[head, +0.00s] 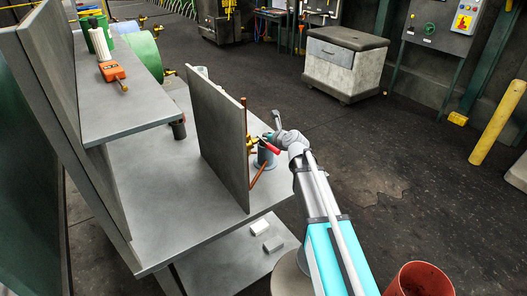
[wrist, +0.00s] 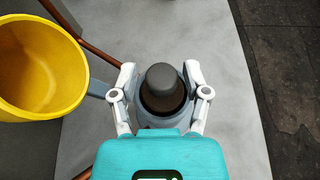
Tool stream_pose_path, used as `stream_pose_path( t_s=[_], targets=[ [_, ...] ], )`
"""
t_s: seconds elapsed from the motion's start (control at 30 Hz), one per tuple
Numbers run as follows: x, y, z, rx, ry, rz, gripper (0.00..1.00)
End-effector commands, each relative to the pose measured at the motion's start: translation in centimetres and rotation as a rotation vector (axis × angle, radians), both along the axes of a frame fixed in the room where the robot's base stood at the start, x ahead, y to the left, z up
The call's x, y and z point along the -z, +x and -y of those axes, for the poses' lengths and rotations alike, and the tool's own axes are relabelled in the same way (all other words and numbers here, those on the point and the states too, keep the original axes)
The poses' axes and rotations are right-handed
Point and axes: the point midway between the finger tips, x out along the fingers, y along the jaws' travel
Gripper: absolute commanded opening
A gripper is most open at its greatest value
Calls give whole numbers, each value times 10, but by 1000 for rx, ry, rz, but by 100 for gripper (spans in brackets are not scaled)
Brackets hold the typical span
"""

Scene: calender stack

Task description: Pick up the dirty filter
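A dark grey, round-topped piece, which looks like the dirty filter (wrist: 163,88), stands in the dark opening of a blue-grey housing (wrist: 158,121). The housing also shows in the head view (head: 265,159), beside the upright grey panel. My gripper (wrist: 160,78) is over the housing, with one white finger on each side of the dark piece. The fingers are spread, and a narrow gap seems to show at the left. I cannot tell whether either finger touches the housing rim. In the head view my gripper (head: 270,141) partly hides the housing's top, and the dark piece cannot be made out.
A yellow cup-shaped part (wrist: 40,68) and copper pipes (wrist: 88,50) are close left of my gripper. The upright panel (head: 225,135) stands beside it. A white pleated cylinder (head: 101,42) and an orange device (head: 112,71) are on the shelf. A red bin (head: 420,280) stands at front right.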

Motion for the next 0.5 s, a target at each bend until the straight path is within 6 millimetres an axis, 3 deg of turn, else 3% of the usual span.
stream_pose_path(
  t_s=[0.03,0.27,0.5],
  targets=[
    [0,0,0,0,0,0,41],
    [0,0,0,0,0,0,0],
    [0,0,1,1,0,0,0]
  ],
)
